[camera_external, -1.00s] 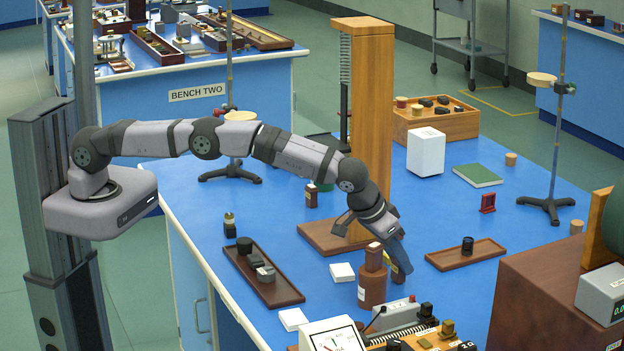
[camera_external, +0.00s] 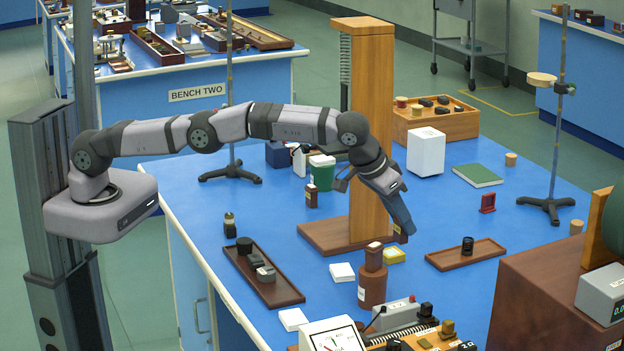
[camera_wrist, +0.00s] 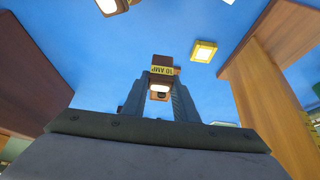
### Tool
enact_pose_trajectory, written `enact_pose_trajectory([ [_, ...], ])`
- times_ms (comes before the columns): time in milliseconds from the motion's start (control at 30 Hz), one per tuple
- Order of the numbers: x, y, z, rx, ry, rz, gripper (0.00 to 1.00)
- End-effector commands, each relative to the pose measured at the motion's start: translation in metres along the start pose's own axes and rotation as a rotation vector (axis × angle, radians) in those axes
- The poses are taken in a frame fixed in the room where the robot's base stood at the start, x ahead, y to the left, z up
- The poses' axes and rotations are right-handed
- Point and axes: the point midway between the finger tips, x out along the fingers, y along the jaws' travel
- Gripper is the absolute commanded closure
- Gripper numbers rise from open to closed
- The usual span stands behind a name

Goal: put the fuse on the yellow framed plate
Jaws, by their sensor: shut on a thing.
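My gripper (camera_external: 402,232) is shut on the fuse and holds it up in the air, in front of the wooden column. In the wrist view the fuse (camera_wrist: 161,75) is a dark brown block with a yellow "10 AMP" label, between the fingertips (camera_wrist: 160,92). In the external view the fingers hide most of it. The yellow framed plate (camera_external: 394,255) lies flat on the blue bench below my gripper, just right of the brown bottle. It looks empty. In the wrist view the plate (camera_wrist: 203,51) is ahead and right of the fuse, apart from it.
A brown bottle (camera_external: 372,287) stands close left of the yellow framed plate. The tall wooden column (camera_external: 371,120) rises behind my gripper. Two white plates lie left, one here (camera_external: 342,272). A brown tray (camera_external: 440,262) with a black item is right. Instruments crowd the front.

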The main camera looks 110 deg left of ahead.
Motion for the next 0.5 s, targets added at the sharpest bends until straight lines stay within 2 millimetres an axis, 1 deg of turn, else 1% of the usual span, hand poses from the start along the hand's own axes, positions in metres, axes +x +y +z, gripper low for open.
enact_pose_trajectory([
  [267, -0.002, -0.005, 0.003, -0.005, 0.009, -0.01, 0.96],
  [500, -0.006, -0.019, 0.017, -0.011, 0.017, -0.022, 0.96],
])
